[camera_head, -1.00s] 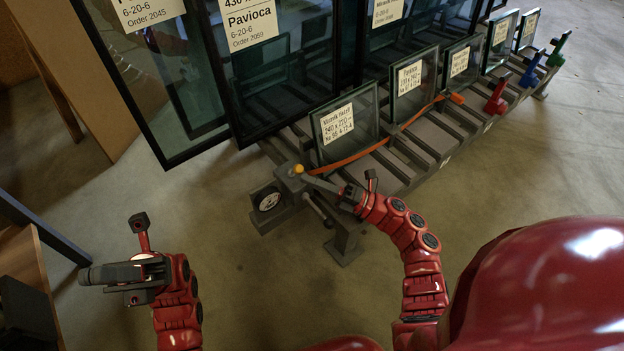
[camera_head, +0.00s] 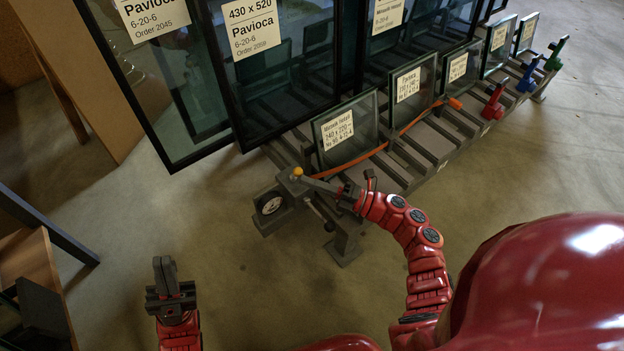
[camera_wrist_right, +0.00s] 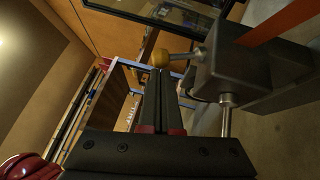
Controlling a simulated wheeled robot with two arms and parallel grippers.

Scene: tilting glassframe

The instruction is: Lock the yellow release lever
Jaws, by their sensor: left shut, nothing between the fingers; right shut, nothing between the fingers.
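The release lever's yellow ball (camera_head: 297,171) sits at a dark grey block at the rack's near left end. In the right wrist view the ball (camera_wrist_right: 159,58) is on a short rod out of the block's side. My right gripper (camera_head: 312,181) is shut and empty, its fingers pointing at the ball from the right. In the right wrist view its fingertips (camera_wrist_right: 162,76) appear just below the ball; I cannot tell whether they touch it. My left gripper (camera_head: 165,266) is shut and empty, low at the left, away from the rack.
Glass panes with labels, such as the small front one (camera_head: 345,133), stand on the slatted rack (camera_head: 410,150). An orange strap (camera_head: 380,148) runs along it. Red (camera_head: 493,103), blue (camera_head: 528,75) and green (camera_head: 555,54) levers line the right. A wooden table (camera_head: 35,265) stands left.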

